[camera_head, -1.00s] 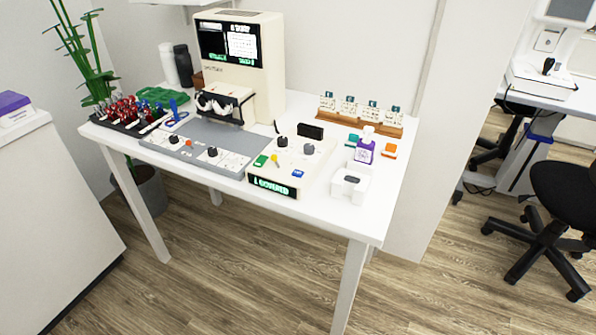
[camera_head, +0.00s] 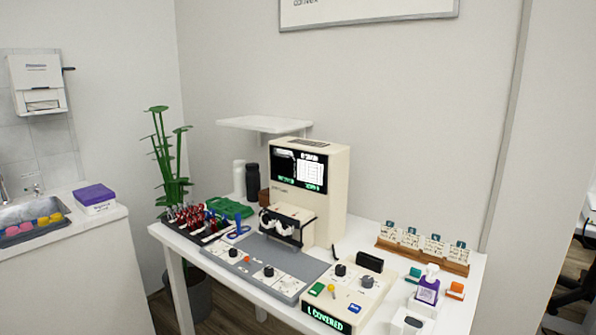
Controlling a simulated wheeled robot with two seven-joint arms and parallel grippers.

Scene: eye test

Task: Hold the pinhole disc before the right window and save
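A cream eye-test machine (camera_head: 338,178) with a lit screen (camera_head: 299,169) stands on the white table. A rack of red-handled pieces (camera_head: 189,219) is at the table's left end. A blue paddle-like piece (camera_head: 238,229) stands beside it; I cannot tell which piece is the pinhole disc. A cream control box (camera_head: 347,291) has a green button, a yellow knob, a blue button (camera_head: 354,308) and a display (camera_head: 325,319) reading "L COVERED". The button labels are too small to read. Neither gripper is in view.
A grey panel with knobs (camera_head: 283,268) lies before the machine. A shelf (camera_head: 265,124) juts from the wall behind. A counter with a sink (camera_head: 30,228) is at the left.

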